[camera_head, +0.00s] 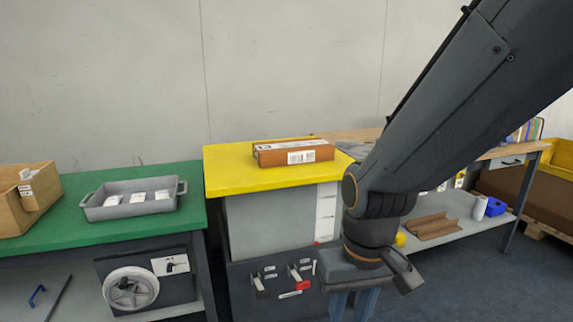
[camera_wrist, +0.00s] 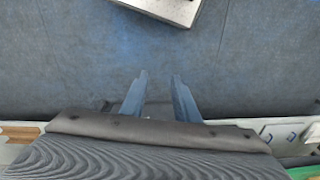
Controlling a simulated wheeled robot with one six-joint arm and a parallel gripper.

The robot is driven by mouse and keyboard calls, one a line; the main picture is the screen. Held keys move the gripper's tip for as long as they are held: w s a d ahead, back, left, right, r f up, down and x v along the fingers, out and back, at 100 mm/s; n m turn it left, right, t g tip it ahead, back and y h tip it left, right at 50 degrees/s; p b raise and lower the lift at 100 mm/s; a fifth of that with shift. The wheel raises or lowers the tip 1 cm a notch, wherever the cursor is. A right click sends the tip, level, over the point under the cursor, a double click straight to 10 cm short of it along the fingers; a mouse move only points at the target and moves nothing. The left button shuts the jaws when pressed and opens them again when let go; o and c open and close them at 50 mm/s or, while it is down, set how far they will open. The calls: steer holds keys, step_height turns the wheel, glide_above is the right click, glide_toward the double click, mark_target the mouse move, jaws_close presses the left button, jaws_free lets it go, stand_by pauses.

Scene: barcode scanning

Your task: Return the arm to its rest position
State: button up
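My gripper (camera_head: 354,304) hangs at the end of my dark grey arm, in front of the yellow-topped workbench (camera_head: 225,177) in the head view. Its fingers point down and their tips run off the bottom of the picture. In the wrist view my gripper (camera_wrist: 159,77) shows two blue-grey fingers with a gap between them and nothing in the gap. Below them is bare blue-grey floor (camera_wrist: 95,50). A brown box (camera_head: 270,159) with a white barcode label lies on the yellow top, apart from my gripper.
A green table (camera_head: 85,230) at left holds a grey tray (camera_head: 130,211) with several white items and a wooden box (camera_head: 40,205). At right stand a wooden workbench (camera_head: 543,146), a blue item (camera_head: 496,207) on its lower shelf and a yellow bin (camera_head: 560,153). Open floor (camera_head: 480,280) lies front right.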

steer(key=s+d+r+m+p, duration=0.2)
steer(key=d+r+p, duration=0.6)
steer(key=r+p, duration=0.2)
steer(key=shift+d+h+p, duration=0.3)
steer(key=shift+d+p, duration=0.05)
steer(key=shift+p, duration=0.55)
